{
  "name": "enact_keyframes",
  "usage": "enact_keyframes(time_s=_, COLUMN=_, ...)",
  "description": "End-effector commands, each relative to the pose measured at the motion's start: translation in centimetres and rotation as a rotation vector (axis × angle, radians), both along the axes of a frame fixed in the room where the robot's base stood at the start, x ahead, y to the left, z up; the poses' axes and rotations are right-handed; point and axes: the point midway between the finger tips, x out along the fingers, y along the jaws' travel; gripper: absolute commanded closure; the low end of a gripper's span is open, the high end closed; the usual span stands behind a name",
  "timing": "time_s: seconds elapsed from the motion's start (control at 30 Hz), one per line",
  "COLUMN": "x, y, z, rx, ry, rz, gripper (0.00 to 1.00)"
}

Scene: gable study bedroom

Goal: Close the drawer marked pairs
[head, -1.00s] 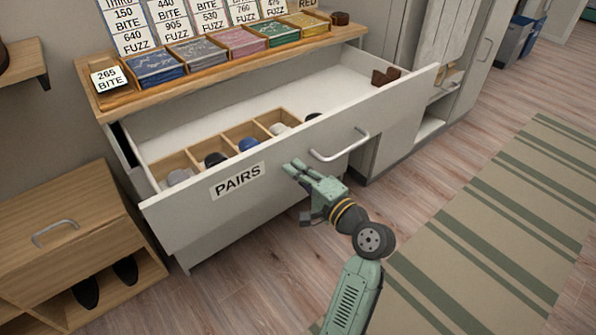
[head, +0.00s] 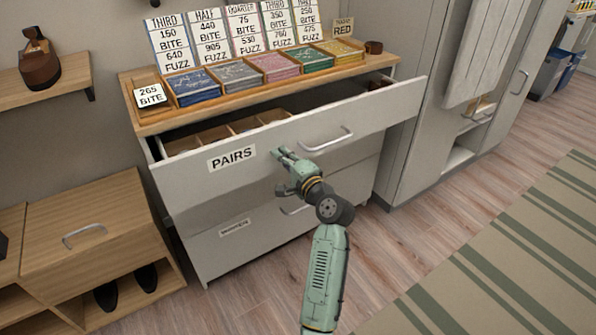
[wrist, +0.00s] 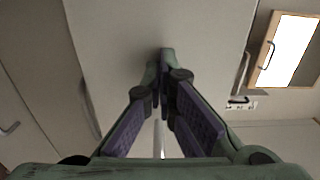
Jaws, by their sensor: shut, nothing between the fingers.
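The drawer marked PAIRS (head: 200,182) is the top drawer of a white dresser. It stands partly open, and its wooden compartments (head: 213,137) show behind the front panel. Its bar handle (head: 331,139) is on the right part of the front. My gripper (head: 280,152) is shut and empty, with its fingertips at the drawer front between the PAIRS label and the handle. In the wrist view my gripper (wrist: 165,55) points at a pale flat panel (wrist: 110,40). Whether the tips touch the front I cannot tell.
A wooden dresser top (head: 150,125) holds colored trays, number cards and a small brown cup (head: 374,47). A lower drawer (head: 240,235) is below. A wooden shoe cabinet (head: 95,215) stands left, a white cupboard right. A striped rug (head: 500,260) covers the floor at right.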

Motion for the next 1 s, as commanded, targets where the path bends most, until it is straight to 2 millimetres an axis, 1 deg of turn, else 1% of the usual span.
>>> enact_keyframes(time_s=0.03, x=1.2, y=0.9, z=0.0, rx=0.001, ry=-0.001, rz=0.003, gripper=1.0)
enact_keyframes(time_s=0.2, x=4.8, y=3.6, z=-0.1, rx=0.001, ry=-0.001, rz=0.003, gripper=1.0)
enact_keyframes(time_s=0.4, x=8.2, y=6.0, z=-0.1, rx=0.002, ry=-0.001, rz=0.002, gripper=1.0)
enact_keyframes(time_s=0.5, x=9.4, y=6.9, z=-0.1, rx=0.0, ry=0.0, rz=0.001, gripper=1.0)
enact_keyframes(time_s=0.7, x=10.9, y=7.9, z=-0.1, rx=0.0, ry=0.0, rz=0.0, gripper=1.0)
enact_keyframes(time_s=1.0, x=11.5, y=8.3, z=0.1, rx=0.001, ry=-0.002, rz=-0.001, gripper=1.0)
